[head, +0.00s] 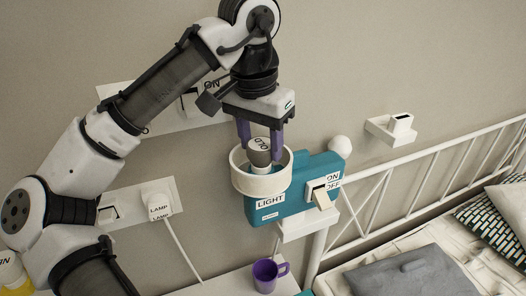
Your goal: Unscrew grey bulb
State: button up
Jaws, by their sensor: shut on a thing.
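The grey bulb (260,157) carries an "OLD" label and stands upright, its lower part inside the cream ring-shaped shade (262,185). My gripper (261,140) points down from above with its purple fingers on both sides of the bulb, shut on it. The shade sits at the left of the teal lamp box (295,210) marked "LIGHT". A switch (320,193) with "ON" and "OFF" labels is on the front of the box. The shade hides the bulb's base and socket.
A white ball-shaped thing (340,147) is at the box's upper right. A purple mug (266,274) stands below on a white surface. A wall plate with a "LAMP" plug (158,204) and cord is at left. A white bed rail (430,165) is at right.

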jog(key=n+p, duration=0.1)
jog(key=n, duration=0.2)
jog(key=shift+r+n, duration=0.1)
jog(key=shift+n, duration=0.2)
jog(key=shift+n+y, duration=0.3)
jog(key=shift+n, duration=0.6)
jog(key=n, duration=0.6)
jog(key=shift+d+y, duration=0.1)
jog(key=shift+y, duration=0.3)
jog(key=shift+n, duration=1)
jog(key=n, duration=0.4)
jog(key=shift+y, duration=0.3)
jog(key=shift+r, duration=0.6)
